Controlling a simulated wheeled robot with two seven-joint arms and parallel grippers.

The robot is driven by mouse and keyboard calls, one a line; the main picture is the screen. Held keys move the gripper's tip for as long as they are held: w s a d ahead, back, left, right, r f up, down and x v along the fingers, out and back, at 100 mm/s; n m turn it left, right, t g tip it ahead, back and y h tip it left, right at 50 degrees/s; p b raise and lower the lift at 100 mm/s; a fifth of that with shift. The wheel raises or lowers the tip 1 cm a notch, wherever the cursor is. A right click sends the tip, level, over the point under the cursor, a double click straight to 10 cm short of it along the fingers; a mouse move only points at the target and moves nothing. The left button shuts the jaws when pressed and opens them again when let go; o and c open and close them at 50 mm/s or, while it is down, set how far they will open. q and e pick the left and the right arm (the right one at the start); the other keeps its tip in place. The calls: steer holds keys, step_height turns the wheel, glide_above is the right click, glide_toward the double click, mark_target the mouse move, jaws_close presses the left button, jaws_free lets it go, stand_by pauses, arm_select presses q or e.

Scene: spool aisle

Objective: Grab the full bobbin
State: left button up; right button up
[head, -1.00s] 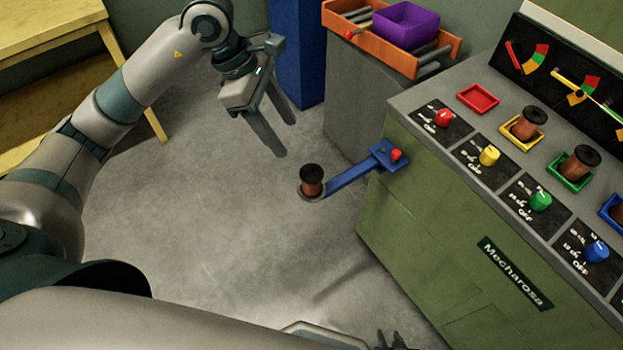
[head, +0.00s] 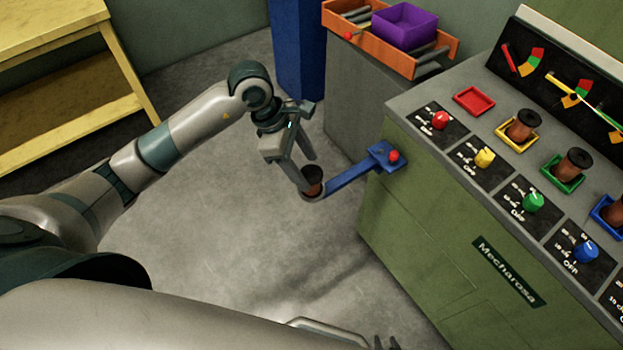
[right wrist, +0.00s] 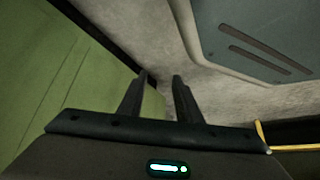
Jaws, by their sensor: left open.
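The bobbin (head: 313,182), brown with a dark top, stands in the ring at the end of the blue arm (head: 348,178) on the green machine's side. My left gripper (head: 307,173) is open, with its fingers pointing down at the bobbin. One finger covers the bobbin's left side, and the other is behind it; I cannot tell if they touch it. My right gripper (right wrist: 160,78) is open and empty, low beside a green panel; its fingertips also show at the bottom of the head view (head: 388,342).
The green machine (head: 420,240) carries bobbins in yellow (head: 502,133), green (head: 550,173) and blue trays; the red tray (head: 474,101) is empty. Coloured knobs line its front. An orange tray (head: 440,61) holds a purple bin (head: 405,25). A yellow shelf (head: 80,95) stands left. The middle floor is clear.

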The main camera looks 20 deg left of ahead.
mark_target(308, 173)
arm_select(q)
steer(key=shift+d+f+p, duration=0.15)
steer(key=shift+f+p, duration=0.2)
steer(key=shift+f, duration=0.1)
steer(key=p+x, duration=0.1)
steer(key=x, duration=0.3)
steer(key=shift+w+f, duration=0.1)
steer(key=shift+f, duration=0.1)
steer(key=c, duration=1.2)
steer(key=shift+o, duration=0.2)
arm_select(e)
steer(key=s+d+f+g, duration=0.2)
steer(key=s, duration=0.4)
steer(key=shift+d+h, duration=0.35)
steer(key=shift+h, duration=0.05)
